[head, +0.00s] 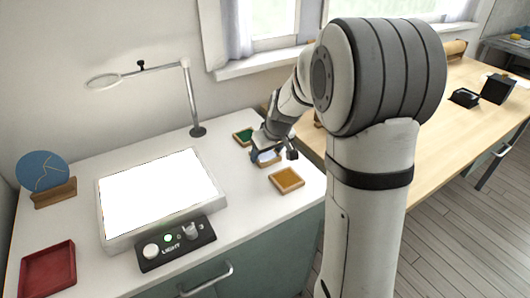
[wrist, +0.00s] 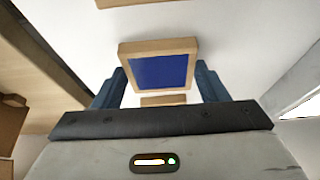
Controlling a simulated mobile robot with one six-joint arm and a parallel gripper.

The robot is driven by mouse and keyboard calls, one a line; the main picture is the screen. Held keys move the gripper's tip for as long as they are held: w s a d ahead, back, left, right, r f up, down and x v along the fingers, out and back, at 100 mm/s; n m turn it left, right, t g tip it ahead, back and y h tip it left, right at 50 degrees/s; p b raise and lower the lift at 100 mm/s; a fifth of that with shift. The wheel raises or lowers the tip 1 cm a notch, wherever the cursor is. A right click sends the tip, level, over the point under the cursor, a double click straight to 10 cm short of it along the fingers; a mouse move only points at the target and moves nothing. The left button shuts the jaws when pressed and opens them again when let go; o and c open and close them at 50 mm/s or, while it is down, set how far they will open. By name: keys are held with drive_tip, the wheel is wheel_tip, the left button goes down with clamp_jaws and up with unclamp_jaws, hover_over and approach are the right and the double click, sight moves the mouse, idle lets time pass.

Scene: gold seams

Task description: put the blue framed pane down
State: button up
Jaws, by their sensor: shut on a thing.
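The blue framed pane (wrist: 160,70), a deep blue square in a pale wooden frame, sits between the two blue fingers of my gripper (wrist: 162,78) in the wrist view. My gripper is shut on its frame. In the head view my gripper (head: 270,154) is over the white counter's back right part, and the pane (head: 268,158) shows small and pale there, partly covered by the fingers. It is between a green framed pane (head: 243,137) and an amber framed pane (head: 287,180). I cannot tell whether it touches the counter.
A lit white panel (head: 160,192) lies left, with a control box (head: 176,243) in front. A magnifier stand (head: 198,131) rises behind. A blue gold-seamed disc (head: 42,171) and a red tray (head: 48,270) are far left. A wooden bench (head: 450,110) is right.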

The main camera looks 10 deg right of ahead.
drive_tip(key=shift+f, duration=0.15)
drive_tip(key=o, duration=1.2)
drive_tip(key=p+v, duration=0.1)
drive_tip(key=v, duration=1)
drive_tip(key=s+a+f+m+g, duration=0.1)
drive_tip(key=s, duration=1)
drive_tip(key=s+a+f+m+g+h, duration=0.1)
drive_tip(key=s+f+m, duration=0.1)
drive_tip(key=s, duration=1)
drive_tip(key=shift+m, duration=0.3)
